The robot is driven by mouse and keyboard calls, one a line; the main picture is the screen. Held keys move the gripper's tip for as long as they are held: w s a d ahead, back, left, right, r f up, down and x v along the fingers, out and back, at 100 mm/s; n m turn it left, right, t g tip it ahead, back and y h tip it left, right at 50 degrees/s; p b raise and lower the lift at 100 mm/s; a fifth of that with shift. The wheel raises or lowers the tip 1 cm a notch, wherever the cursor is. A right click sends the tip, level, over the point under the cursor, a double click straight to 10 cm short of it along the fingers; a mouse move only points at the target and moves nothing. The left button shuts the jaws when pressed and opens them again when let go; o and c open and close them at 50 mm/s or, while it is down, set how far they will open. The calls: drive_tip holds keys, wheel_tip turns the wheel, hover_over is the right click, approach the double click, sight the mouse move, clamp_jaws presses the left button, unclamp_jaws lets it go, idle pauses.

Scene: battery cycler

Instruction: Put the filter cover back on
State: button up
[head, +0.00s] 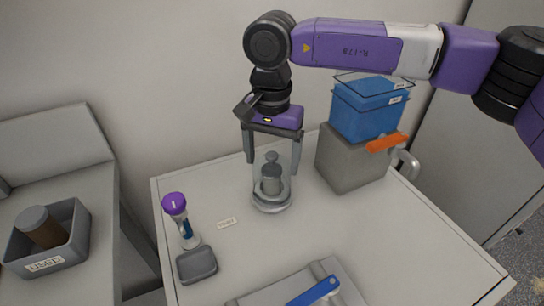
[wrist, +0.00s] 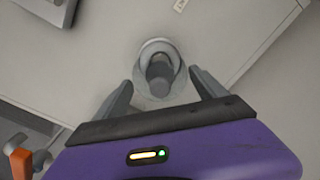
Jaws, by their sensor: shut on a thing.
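A clear, faintly visible filter cover (head: 287,182) shows between the fingers of my gripper (head: 272,164) in the head view. My gripper points down, its fingers wide apart and shut on the cover. A grey filter (head: 271,182) with a knobbed top stands upright inside the clear outline, on a round grey base (head: 271,204) on the table. In the wrist view the filter (wrist: 159,72) and its base (wrist: 158,44) lie between and beyond the fingertips. I cannot tell whether the cover's lower rim touches the base.
A purple-topped timer (head: 176,205) and a dark grey box (head: 197,265) stand left on the table (head: 230,255). A grey block (head: 345,160) carrying a blue container (head: 368,108), with an orange handle (head: 387,143), stands back right. A blue-handled tool (head: 314,291) lies in front. A "USED" bin (head: 70,252) is far left.

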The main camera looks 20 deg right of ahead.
idle(0.3)
drive_tip(key=o, duration=1.8)
drive_tip(key=shift+r+p, duration=2.2)
drive_tip(key=shift+r, duration=1.3)
clamp_jaws()
